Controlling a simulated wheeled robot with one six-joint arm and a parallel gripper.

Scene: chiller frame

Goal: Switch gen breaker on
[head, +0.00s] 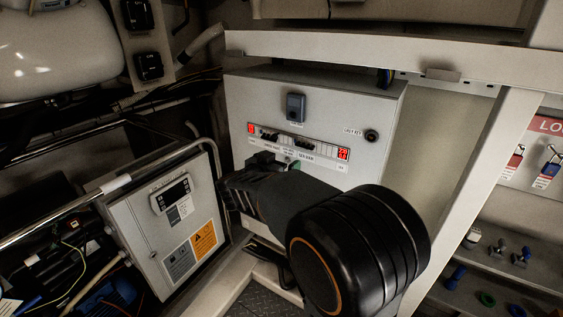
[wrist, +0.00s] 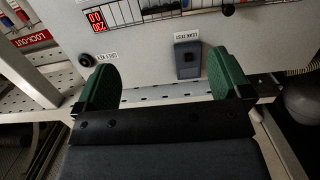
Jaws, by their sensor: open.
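A light grey electrical panel (head: 240,95) has a horizontal strip of breakers (head: 301,142) across its front, with red lit displays at both ends. Small dark toggles show on the strip; their labels are too small to read surely, so I cannot tell the gen breaker or its position. My gripper (head: 268,160) is in front of the panel, just below the strip, and hides part of it. In the wrist view my gripper (wrist: 165,80) has its two green fingers wide apart with nothing between them. The breaker strip (wrist: 145,13) is at the top edge there, beyond the fingertips.
A leak test switch (head: 295,106) and a key switch (head: 371,136) sit on the panel above the strip. A grey controller box (head: 150,235) with a tubular rail stands at left. A white frame post (head: 478,195) and a lockout board (head: 540,160) are at right.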

